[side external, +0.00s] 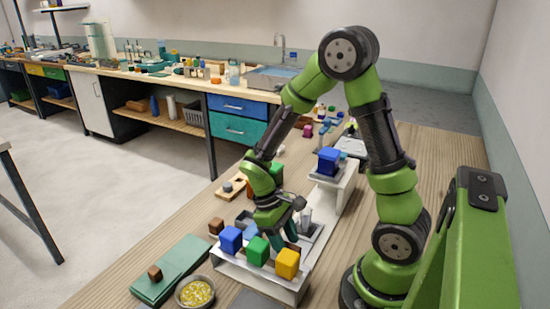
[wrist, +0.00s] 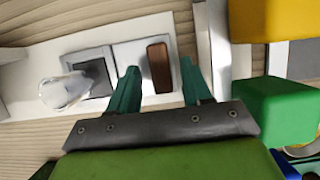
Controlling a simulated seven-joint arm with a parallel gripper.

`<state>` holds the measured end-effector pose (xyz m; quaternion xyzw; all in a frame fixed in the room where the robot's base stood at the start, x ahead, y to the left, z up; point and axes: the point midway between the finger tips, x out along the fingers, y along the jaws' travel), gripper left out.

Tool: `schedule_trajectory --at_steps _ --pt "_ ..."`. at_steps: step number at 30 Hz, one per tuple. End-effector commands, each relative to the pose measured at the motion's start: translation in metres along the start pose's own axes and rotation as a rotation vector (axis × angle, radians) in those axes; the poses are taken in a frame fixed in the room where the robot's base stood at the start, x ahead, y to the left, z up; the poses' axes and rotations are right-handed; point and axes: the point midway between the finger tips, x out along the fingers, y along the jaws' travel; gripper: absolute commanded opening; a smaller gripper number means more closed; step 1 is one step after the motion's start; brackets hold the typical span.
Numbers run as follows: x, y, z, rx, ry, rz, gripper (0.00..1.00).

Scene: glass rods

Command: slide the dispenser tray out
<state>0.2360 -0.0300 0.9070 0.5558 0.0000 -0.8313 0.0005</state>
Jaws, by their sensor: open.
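My gripper (wrist: 160,68) is open, with its two dark green fingers on either side of a small upright brown block (wrist: 159,64) in the wrist view. A gap shows on each side of the block. The block stands on a pale flat strip, which may be the dispenser tray (wrist: 128,54); I cannot tell for sure. To its left is a grey square frame with a dark middle (wrist: 96,75), with a clear glassy piece (wrist: 63,91) at its edge. In the side view my gripper (side external: 293,234) is low behind the white stand, and its fingertips are partly hidden.
A white stand (side external: 258,282) carries blue (side external: 230,240), green (side external: 258,250) and yellow (side external: 287,264) cubes close beside my gripper. Another blue cube (side external: 328,161) sits on a raised white platform (side external: 335,192) behind. A green mat (side external: 172,270) and a bowl (side external: 194,292) lie front left.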

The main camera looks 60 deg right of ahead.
Motion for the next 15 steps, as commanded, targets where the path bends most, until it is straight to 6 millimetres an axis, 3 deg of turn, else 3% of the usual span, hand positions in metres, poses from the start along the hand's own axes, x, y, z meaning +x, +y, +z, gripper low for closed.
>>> schedule_trajectory --at_steps 15 --pt "-0.119 0.000 -0.001 0.000 0.007 0.001 0.49"
